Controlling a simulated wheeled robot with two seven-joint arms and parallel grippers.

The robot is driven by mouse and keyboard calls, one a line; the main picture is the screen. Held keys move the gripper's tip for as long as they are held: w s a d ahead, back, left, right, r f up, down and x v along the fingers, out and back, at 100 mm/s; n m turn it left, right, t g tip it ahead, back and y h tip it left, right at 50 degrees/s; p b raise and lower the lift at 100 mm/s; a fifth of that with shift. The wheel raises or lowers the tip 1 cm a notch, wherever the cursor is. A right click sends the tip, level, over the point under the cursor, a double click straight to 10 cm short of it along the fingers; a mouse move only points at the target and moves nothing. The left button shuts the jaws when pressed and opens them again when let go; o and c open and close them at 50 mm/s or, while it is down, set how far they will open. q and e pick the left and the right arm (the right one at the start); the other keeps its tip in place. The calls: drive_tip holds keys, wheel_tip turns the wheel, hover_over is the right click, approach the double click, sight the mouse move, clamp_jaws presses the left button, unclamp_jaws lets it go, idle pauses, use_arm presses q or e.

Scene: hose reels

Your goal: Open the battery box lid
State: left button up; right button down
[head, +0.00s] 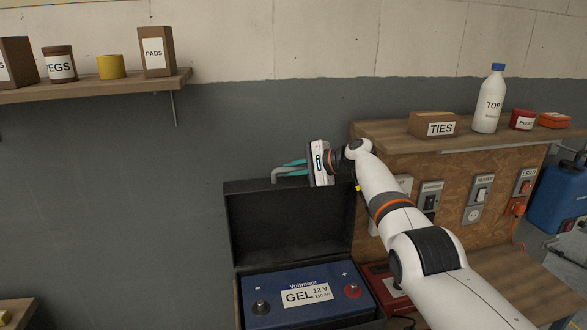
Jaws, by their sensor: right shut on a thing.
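The black battery box lid (288,226) stands upright behind the box, with its inner side facing me. Below it, the blue battery (290,291) labelled GEL 12 V sits exposed in the battery box; the box's front is cut off by the picture's bottom edge. My right gripper (289,171) is at the lid's top edge, its teal fingers shut on the grey lid handle (284,173). My right arm reaches in from the lower right and hides the area to the right of the lid. My left gripper is not in view.
A wooden cabinet (385,160) stands to the right, with switches and sockets on its front and a TIES box (432,124) and a white bottle (489,98) on top. A red device (382,279) sits beside the battery. A wall shelf (95,86) is at upper left.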

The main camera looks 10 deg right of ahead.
drive_tip(key=shift+f, duration=0.15)
drive_tip(key=c, duration=1.7)
unclamp_jaws()
drive_tip(key=shift+b+v, duration=0.5)
drive_tip(key=shift+v, duration=0.3)
drive_tip(key=b+v, duration=0.4)
drive_tip(key=v, duration=0.6)
drive_tip(key=shift+s, duration=0.15)
drive_tip(key=shift+d, duration=0.2)
